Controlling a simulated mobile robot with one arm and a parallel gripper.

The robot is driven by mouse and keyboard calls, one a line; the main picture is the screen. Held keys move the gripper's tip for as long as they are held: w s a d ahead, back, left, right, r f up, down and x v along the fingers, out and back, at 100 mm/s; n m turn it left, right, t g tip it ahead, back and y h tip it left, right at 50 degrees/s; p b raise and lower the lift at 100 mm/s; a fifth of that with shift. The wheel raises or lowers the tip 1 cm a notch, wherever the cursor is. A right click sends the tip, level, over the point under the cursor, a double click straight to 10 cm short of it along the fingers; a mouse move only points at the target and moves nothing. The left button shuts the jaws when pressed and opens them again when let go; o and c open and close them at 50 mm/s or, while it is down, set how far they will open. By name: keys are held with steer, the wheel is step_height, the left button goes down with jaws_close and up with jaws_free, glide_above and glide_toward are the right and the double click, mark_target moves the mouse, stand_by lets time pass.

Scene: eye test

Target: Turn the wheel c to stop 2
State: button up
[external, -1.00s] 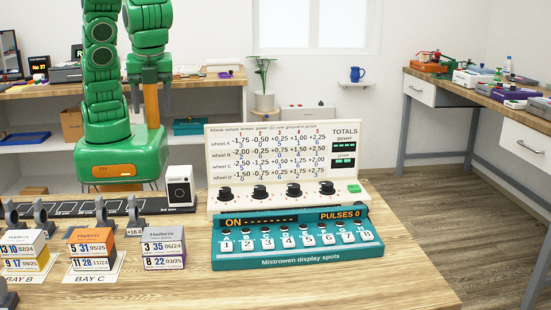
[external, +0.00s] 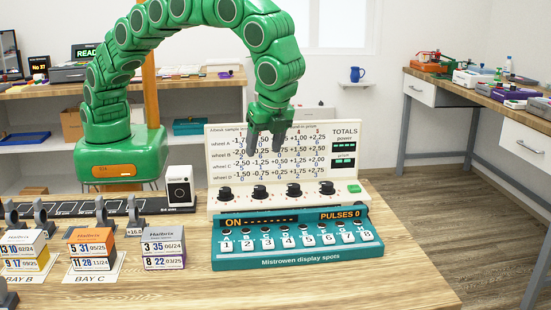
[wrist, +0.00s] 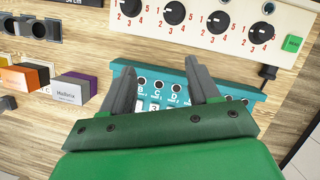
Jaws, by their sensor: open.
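A white panel (external: 215,175) carries a printed chart of wheels A to D and a row of black knobs. The third knob from the left (external: 293,189) fits wheel C by order, though no letter is legible on it. In the wrist view this knob (wrist: 218,20) is near the top, with a white pointer mark and dial numbers around it; its exact setting is unclear. My gripper (external: 266,148) is open and empty, above the knobs, covering part of the chart. In the wrist view its fingers (wrist: 163,78) point toward the panel, apart from the knobs.
A teal keyed box (external: 297,256) reading ON and PULSES 0 stands just in front of the panel. A green button (external: 354,188) is right of the knobs. Small labelled boxes (external: 163,247) and a black rail (external: 75,213) lie to the left. The table's right front is clear.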

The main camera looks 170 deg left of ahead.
steer(key=n, duration=0.1)
glide_toward(294, 185)
steer(key=shift+x, duration=4.25)
steer(key=shift+w+a, duration=0.1)
steer(key=shift+c, duration=0.2)
steer(key=c, duration=1)
